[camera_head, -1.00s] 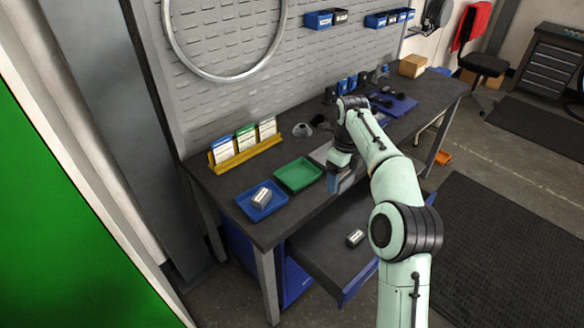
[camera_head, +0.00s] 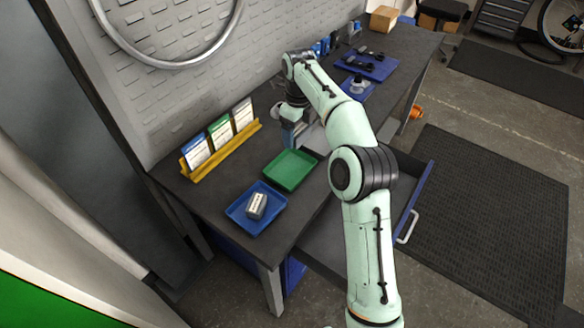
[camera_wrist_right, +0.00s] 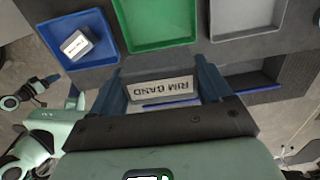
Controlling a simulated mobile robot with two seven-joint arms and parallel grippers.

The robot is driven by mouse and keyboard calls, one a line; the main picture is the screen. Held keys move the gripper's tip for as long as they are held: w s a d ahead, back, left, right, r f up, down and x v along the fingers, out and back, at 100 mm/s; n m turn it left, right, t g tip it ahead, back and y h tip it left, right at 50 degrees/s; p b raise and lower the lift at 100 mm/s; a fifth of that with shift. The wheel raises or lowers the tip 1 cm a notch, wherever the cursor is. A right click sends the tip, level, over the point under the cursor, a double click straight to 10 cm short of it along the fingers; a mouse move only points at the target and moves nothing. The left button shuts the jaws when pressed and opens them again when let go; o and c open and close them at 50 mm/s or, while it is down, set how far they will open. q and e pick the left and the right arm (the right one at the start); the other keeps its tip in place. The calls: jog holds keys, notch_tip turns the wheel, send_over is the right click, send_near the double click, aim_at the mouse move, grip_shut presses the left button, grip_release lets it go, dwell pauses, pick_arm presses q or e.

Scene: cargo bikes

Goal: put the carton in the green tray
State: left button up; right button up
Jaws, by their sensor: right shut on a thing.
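My right gripper (camera_head: 291,138) is over the bench just behind the green tray (camera_head: 291,170), seen from the head. In the right wrist view its fingers (camera_wrist_right: 163,88) are shut on a carton with a pale label (camera_wrist_right: 160,90) reading something like "RIM BAND". The green tray also shows in the wrist view (camera_wrist_right: 155,25), beyond the fingertips and empty. In the head view the held carton is not clearly visible. My left gripper is not in view.
A blue tray (camera_head: 235,214) left of the green one holds another small box (camera_head: 257,205). A grey tray (camera_wrist_right: 247,18) lies on the green tray's other side. A yellow rack (camera_head: 195,176) with cards stands behind. An open drawer (camera_head: 413,205) juts out in front.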

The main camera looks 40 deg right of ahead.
jog(key=b, duration=0.2)
send_near(298, 175)
jog(key=shift+a+f, duration=0.1)
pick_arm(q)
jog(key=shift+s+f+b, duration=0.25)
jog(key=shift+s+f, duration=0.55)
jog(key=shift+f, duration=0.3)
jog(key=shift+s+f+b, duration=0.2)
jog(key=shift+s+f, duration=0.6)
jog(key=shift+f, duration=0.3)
pick_arm(e)
jog(key=shift+f, duration=3.05)
jog(key=shift+f, duration=0.2)
jog(key=o, duration=1)
jog(key=shift+o, duration=0.2)
notch_tip(298, 175, up, 12)
jog(key=shift+r+p, duration=0.2)
jog(key=shift+p, duration=1)
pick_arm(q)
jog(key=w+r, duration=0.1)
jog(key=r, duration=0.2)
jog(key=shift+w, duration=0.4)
